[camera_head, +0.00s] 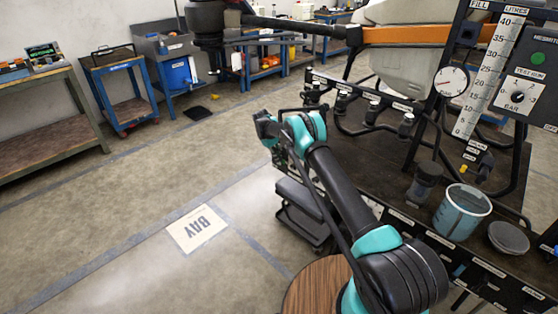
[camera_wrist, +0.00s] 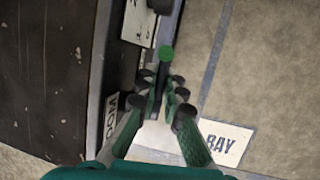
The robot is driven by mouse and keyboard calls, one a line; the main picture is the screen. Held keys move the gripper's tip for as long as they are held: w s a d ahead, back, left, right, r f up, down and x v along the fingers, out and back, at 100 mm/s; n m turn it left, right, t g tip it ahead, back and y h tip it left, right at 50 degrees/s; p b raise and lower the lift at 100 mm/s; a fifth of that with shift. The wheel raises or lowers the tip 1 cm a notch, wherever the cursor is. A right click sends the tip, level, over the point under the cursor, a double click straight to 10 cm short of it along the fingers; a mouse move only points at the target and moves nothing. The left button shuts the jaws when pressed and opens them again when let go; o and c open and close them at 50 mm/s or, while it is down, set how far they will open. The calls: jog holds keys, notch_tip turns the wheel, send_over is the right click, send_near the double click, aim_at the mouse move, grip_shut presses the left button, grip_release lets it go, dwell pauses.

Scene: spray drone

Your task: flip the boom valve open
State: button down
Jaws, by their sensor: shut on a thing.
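The boom valve shows in the wrist view as a dark lever with a round green end (camera_wrist: 166,52), beside the edge of the dark bench. Next to it is a white label (camera_wrist: 109,117), partly hidden, with "OOM" readable. My gripper (camera_wrist: 161,88) has its two fingers closed around the lever, with the green end showing beyond the fingertips. The valve body is mostly hidden by the fingers. In the head view my gripper (camera_head: 267,127) is at the bench's left edge, and my arm and wrist hide the valve there.
The dark bench (camera_head: 440,160) carries nozzles, a gauge (camera_head: 451,81), a bucket of bluish liquid (camera_head: 461,212) and a grey bowl (camera_head: 508,237). The drone's dark arm (camera_head: 300,25) spans above.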

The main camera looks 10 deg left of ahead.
jog(key=c, duration=1.9)
grip_release()
jog(key=v, duration=1.2)
